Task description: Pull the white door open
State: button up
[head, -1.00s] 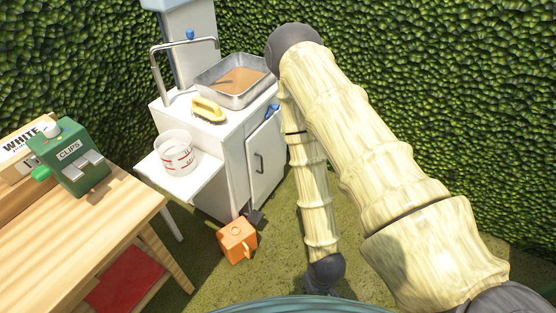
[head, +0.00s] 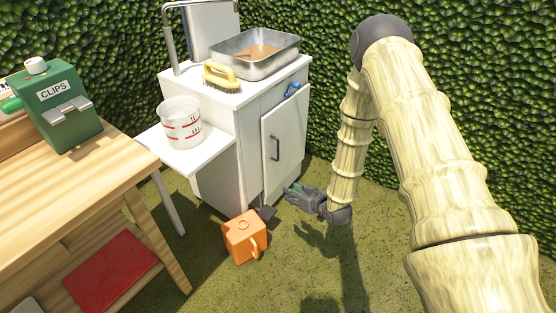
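The white door (head: 286,143) is on the front of the white cabinet (head: 222,118) and looks closed, with a dark grey vertical handle (head: 274,148) near its left edge. My gripper (head: 290,191) is low, beside the bottom of the door and below the handle, its fingers pointing left toward the cabinet. It does not hold the handle. Its fingers are small in view, and I cannot tell how far apart they are.
A measuring cup (head: 180,122) sits on the white side shelf (head: 204,150). A metal tray (head: 254,56) and a yellow brush (head: 219,76) are on top. A wooden table (head: 60,190) is at left; grass at right is clear.

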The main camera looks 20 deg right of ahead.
jog(key=w+d+r+n+t+y+b, duration=0.25)
jog(key=w+d+t+b, duration=0.2)
jog(key=w+b, duration=0.55)
jog(key=y+b, duration=0.2)
jog(key=b, duration=0.1)
send_over(278, 158)
jog(key=shift+w+d+r+n+h, duration=0.1)
jog(key=shift+w+r+n+h, duration=0.15)
jog(key=shift+w+r+n, duration=0.15)
jog(key=shift+s, duration=0.1)
grip_shut()
